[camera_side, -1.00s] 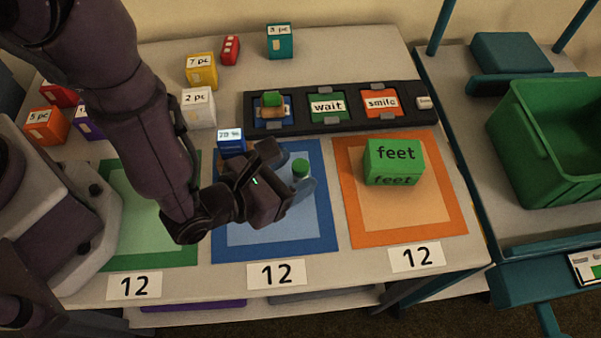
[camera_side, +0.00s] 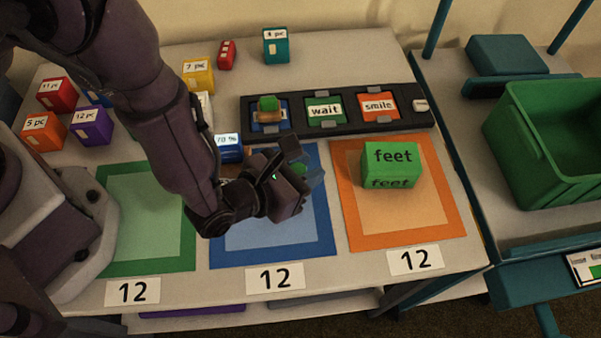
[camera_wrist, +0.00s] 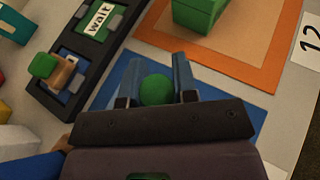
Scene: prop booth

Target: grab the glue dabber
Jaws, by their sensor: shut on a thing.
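The glue dabber, which I take to be the small bottle with a round green cap, shows as a green cap (camera_wrist: 157,90) between my two fingers in the wrist view. My gripper (camera_wrist: 155,68) is shut on it, with a blue-grey finger on each side.
A black rack (camera_side: 355,127) with "wait" and "smile" cards lies behind. A blue box (camera_side: 228,148) stands close behind my wrist. A green bin (camera_side: 550,150) is far right.

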